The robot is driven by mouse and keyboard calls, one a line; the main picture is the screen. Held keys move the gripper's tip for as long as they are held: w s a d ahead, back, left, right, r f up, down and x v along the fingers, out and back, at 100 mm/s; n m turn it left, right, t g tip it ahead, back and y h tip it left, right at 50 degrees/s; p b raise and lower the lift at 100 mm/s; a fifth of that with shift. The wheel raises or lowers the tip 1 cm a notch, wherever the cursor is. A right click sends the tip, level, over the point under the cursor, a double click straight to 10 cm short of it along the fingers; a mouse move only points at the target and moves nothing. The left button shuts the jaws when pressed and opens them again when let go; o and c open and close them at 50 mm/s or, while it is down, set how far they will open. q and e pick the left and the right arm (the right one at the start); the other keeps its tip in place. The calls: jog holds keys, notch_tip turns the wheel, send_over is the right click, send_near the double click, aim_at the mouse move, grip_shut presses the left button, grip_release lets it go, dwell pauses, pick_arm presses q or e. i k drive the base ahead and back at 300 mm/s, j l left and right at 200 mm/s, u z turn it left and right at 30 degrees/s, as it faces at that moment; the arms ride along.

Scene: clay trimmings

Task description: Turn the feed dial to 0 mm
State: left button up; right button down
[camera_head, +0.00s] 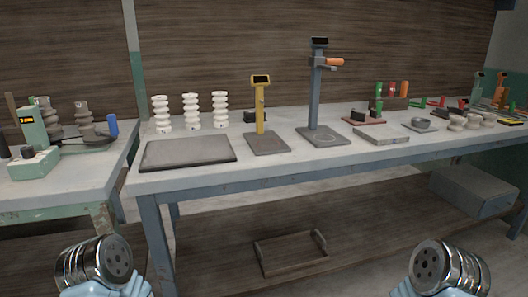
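No part can be made out for certain as the feed dial. A pale green machine (33,130) stands on the left bench, with a small orange-lit display (27,120) too small to read. A pale green box (35,161) with small dark and light knobs on top sits at its foot; whether one is the feed dial I cannot tell. Two rounded metal joints of my own arms show at the bottom left and bottom right. No gripper fingers are in view, and neither arm is near the machine.
Grey stacked parts and a blue-capped piece (113,125) crowd the left bench. The long bench (280,160) holds a dark flat plate (188,151), white ribbed columns (190,111), a yellow stand (260,105) and a tall grey stand (316,95). A tray (291,253) lies below.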

aim_at(28, 152)
jog(key=u, duration=1.5)
jog(key=i+z, duration=0.2)
jog(key=z, duration=0.15)
jog(key=i+j+z, duration=0.1)
jog(key=z, duration=0.25)
